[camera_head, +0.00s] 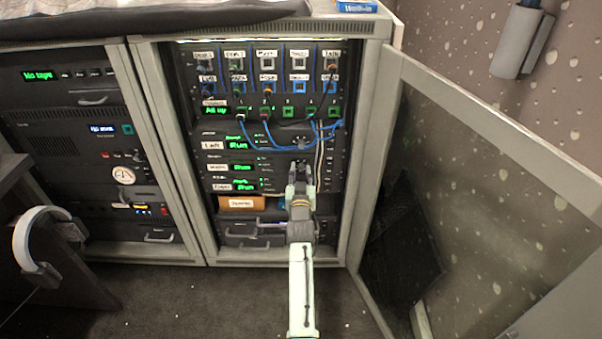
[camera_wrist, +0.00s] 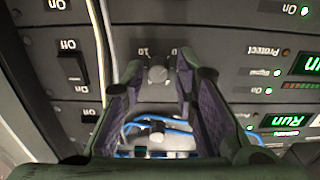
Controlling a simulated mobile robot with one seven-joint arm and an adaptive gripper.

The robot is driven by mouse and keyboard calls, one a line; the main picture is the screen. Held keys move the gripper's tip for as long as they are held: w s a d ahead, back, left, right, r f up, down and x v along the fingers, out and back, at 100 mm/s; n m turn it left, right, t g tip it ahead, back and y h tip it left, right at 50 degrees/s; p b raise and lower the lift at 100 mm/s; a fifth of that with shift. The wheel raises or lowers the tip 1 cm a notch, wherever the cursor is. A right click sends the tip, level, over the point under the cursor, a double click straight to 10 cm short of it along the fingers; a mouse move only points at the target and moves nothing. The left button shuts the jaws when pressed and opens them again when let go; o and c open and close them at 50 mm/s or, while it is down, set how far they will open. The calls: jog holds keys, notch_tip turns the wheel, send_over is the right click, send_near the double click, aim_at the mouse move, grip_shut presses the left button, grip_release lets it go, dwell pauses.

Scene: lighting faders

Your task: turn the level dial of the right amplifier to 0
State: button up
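The amplifiers are stacked in the right-hand rack, with green displays at the left of their panels. The upper one (camera_head: 238,145) is labelled Left. A lower one (camera_head: 245,187) has a label too small to read surely. My gripper (camera_head: 300,170) is in front of the lower amplifier panels and hides their dials in the head view. In the wrist view, which appears upside down, my gripper (camera_wrist: 162,72) is open, with a grey round dial (camera_wrist: 157,73) between its fingertips and gaps on both sides. I cannot tell which amplifier it belongs to or its exact setting.
Blue cables (camera_head: 290,147) loop across the patch panel above. Pale cables (camera_wrist: 104,45) run beside the black switches (camera_wrist: 72,68). The open rack door (camera_head: 480,150) stands at the right. An orange-brown labelled box (camera_head: 241,203) sits below the amplifiers.

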aim_at(301, 139)
jog(key=shift+o, duration=0.8)
notch_tip(301, 139, up, 10)
